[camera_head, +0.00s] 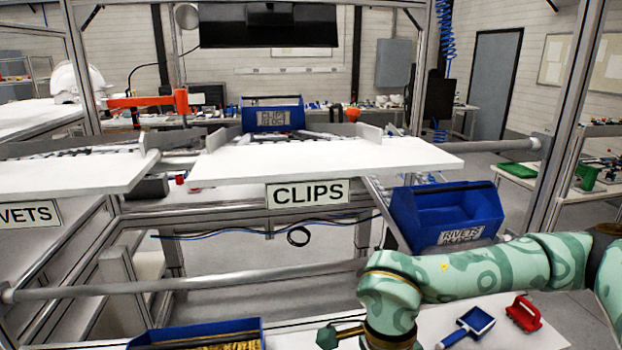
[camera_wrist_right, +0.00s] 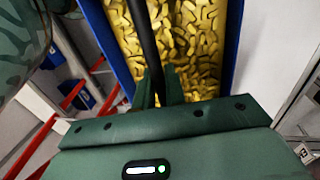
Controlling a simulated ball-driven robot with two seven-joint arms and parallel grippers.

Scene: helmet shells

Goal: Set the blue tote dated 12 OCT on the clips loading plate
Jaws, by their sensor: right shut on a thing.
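The white loading plate (camera_head: 410,155) above the CLIPS sign (camera_head: 307,193) is bare along its front. A blue tote (camera_head: 165,336) filled with yellow pieces is cut off by the bottom edge of the head view. The tote's blue wall also shows in the right wrist view (camera_wrist_right: 232,45). My right gripper (camera_wrist_right: 158,88) is shut on this tote's black handle bar, above the yellow pieces. Its fingertips do not show clearly in the head view. No date is readable on this tote. My left gripper is not in view.
A blue tote labelled RIVETS (camera_head: 445,215) stands tilted right of the CLIPS plate. Another blue tote (camera_head: 272,114) sits behind the plate. A RIVETS plate (camera_head: 70,172) is at left. A metal rail (camera_head: 190,285) crosses low. A blue scoop (camera_head: 470,325) and red tool (camera_head: 524,313) lie at lower right.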

